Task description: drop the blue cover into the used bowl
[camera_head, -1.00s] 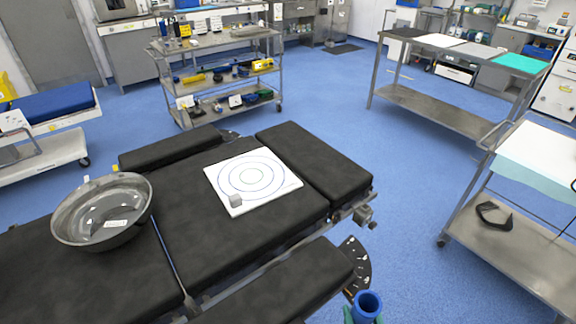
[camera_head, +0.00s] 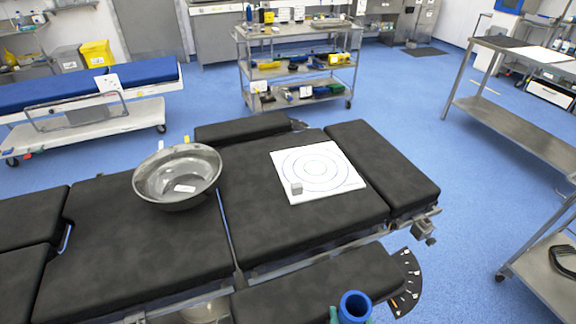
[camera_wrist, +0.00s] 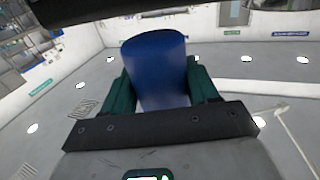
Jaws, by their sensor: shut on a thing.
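The blue cover (camera_head: 354,305) is at the bottom edge of the head view, right of centre, upright with its open round end up. My gripper (camera_wrist: 160,92) is shut on it; the green fingers press both sides of the blue cover (camera_wrist: 155,60) in the wrist view. The used bowl (camera_head: 150,196) is a grey metal bowl with a small white label inside. It stands on the black operating table (camera_head: 130,245), left of centre, well to the left of and beyond my gripper. No other object shows in the bowl.
A padded armrest section (camera_head: 320,285) lies between my gripper and the main table top. A steel shelf cart (camera_head: 290,75) stands behind.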

